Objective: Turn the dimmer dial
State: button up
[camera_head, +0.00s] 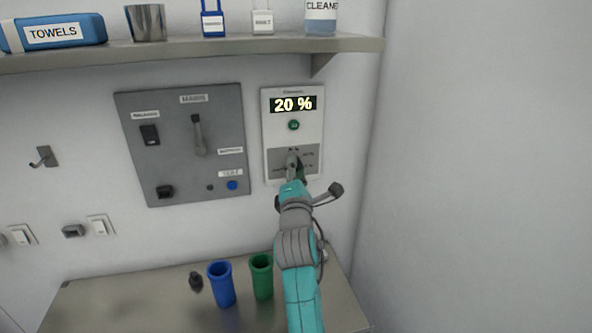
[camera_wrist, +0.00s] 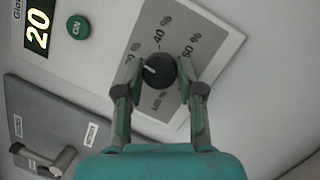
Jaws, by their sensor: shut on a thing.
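The dimmer panel (camera_head: 292,110) is a white wall unit with a lit display (camera_head: 293,104) reading "20 %" and a green button (camera_head: 294,125). The black dimmer dial (camera_wrist: 159,70) sits on a grey scale plate marked with percentages. Its white pointer line points toward the left in the wrist view. My gripper (camera_wrist: 160,94) is shut on the dial, with one finger on each side of it. In the head view my gripper (camera_head: 295,165) covers most of the dial. The scale's lower marks are partly hidden by the fingers.
A grey panel (camera_head: 225,110) with a lever and switches is on the wall to the left. A shelf (camera_head: 180,47) with several items runs above. A blue cup (camera_head: 222,285) and a green cup (camera_head: 261,277) stand on the table (camera_head: 130,305) below. The right wall is bare.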

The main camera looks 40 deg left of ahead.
jog(key=m+g, duration=0.2)
jog(key=m, duration=0.7)
jog(key=m+g, duration=0.3)
jog(key=m, duration=0.6)
jog(key=m+g, duration=0.3)
jog(key=m, duration=0.5)
jog(key=shift+w+d+r+m+y, duration=0.15)
jog(key=shift+r+m+y, duration=0.15)
jog(key=shift+m, duration=0.1)
jog(key=shift+m+g+y, duration=0.6)
jog(key=shift+m, duration=0.8)
jog(key=o, duration=1.1)
jog(key=shift+o, duration=0.2)
